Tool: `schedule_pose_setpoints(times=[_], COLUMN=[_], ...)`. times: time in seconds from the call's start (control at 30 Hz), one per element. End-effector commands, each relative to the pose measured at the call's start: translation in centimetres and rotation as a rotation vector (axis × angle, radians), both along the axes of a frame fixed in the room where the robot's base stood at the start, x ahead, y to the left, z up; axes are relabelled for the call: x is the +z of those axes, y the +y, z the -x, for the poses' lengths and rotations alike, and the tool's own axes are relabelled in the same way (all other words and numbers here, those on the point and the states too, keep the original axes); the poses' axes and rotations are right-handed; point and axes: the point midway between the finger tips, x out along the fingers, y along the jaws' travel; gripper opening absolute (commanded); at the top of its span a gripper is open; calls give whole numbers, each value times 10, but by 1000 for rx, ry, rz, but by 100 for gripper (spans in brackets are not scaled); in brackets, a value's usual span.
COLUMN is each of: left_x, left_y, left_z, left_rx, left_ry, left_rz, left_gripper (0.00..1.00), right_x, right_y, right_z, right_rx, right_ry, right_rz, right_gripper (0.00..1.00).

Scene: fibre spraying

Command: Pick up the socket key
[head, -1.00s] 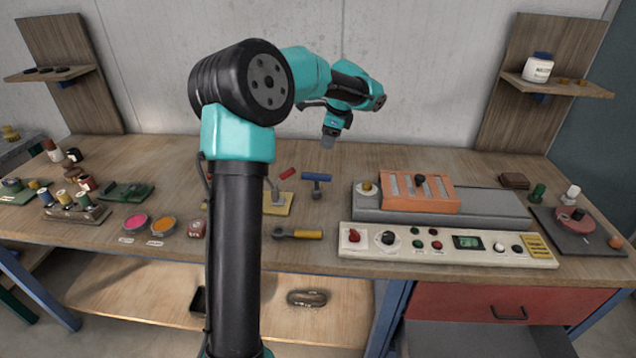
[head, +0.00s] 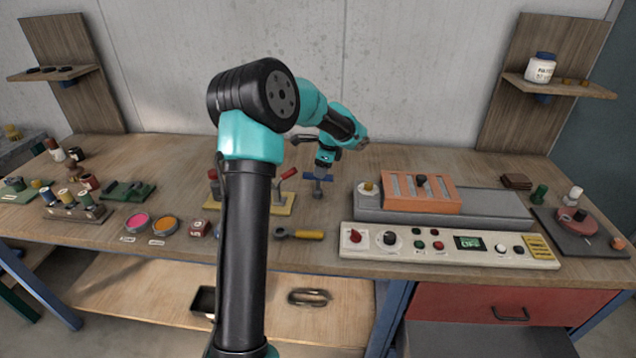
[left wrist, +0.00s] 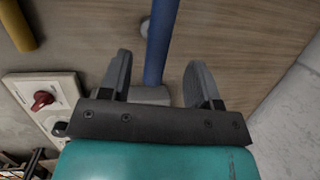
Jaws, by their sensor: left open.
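The socket key, a tool with a blue T-bar handle (head: 317,178) and a grey shaft, stands upright at the middle of the bench. In the left wrist view its blue bar (left wrist: 160,45) runs between the fingers, with a grey part below it. My left gripper (head: 324,168) is just above the key, pointing down. Its two grey fingers (left wrist: 160,82) are open on either side of the key, with a gap at the right finger. The gripper partly covers the handle's top in the head view. My right gripper is in neither view.
A yellow-handled wrench (head: 300,235) lies in front of the key. A yellow plate with red-handled clamps (head: 276,203) is to its left, partly behind my arm. A white control panel (head: 447,246) and an orange-topped grey unit (head: 480,206) stand to the right.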

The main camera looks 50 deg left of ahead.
Motion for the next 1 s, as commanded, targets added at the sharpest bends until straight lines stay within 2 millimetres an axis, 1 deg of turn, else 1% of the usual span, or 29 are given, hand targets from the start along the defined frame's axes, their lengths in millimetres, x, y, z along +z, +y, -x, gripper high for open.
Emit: schedule_pose_setpoints(times=[0.23, 0.33, 0.47, 0.6, 0.7, 0.8, 1.0], left_x=[0, -3, -15, -35, -45, -49, -50], left_y=[0, 1, 4, 8, 12, 13, 13], left_z=[0, 0, 2, 4, 4, 4, 4], left_rx=[0, 0, 0, 1, 0, 0, -1], left_ry=[-1, 0, 1, 2, -1, -2, -3], left_rz=[-1, 0, 0, 0, -1, -1, -1], left_gripper=[57, 57, 57, 57, 57, 57, 57], right_x=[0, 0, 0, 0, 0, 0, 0], right_y=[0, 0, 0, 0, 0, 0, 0], right_z=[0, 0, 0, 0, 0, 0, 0], right_rx=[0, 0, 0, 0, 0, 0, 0], right_ry=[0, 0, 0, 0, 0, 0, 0], right_rz=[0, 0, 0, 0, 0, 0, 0], right_gripper=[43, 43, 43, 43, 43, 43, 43])
